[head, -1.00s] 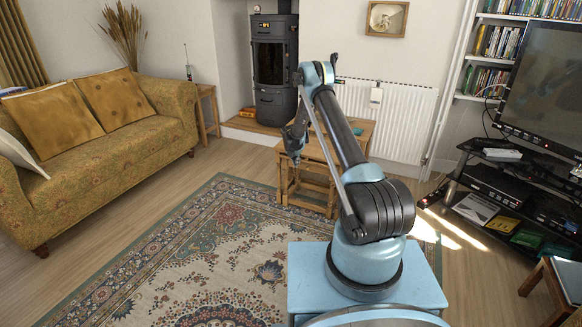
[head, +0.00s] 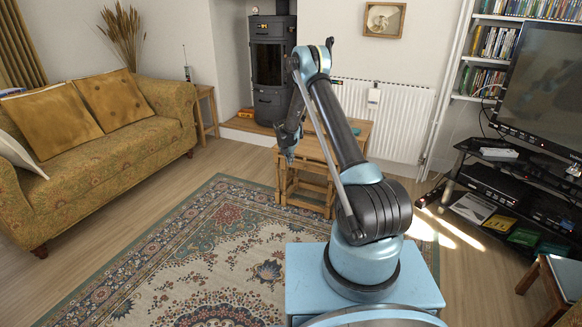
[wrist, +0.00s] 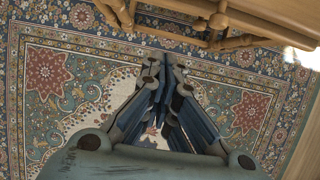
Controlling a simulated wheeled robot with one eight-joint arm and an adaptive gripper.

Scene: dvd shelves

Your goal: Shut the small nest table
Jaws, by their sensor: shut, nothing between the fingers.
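The wooden nest tables stand in front of the radiator in the head view. The small nest table (head: 308,181) shows at the front, partly out from under the larger table (head: 358,128). My arm hides part of both. Wooden legs and rails (wrist: 232,22) of the tables cross the top right of the wrist view. My gripper (head: 290,158) is shut and empty, pointing down at the front left of the small table. In the wrist view the closed fingers (wrist: 168,70) hang over the rug. I cannot tell whether they touch the table.
A patterned rug (head: 190,255) covers the floor before the tables. A yellow sofa (head: 100,150) stands at left, a black stove (head: 272,70) behind, and a white radiator (head: 400,120) at the back. A black TV stand (head: 500,190) is at right.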

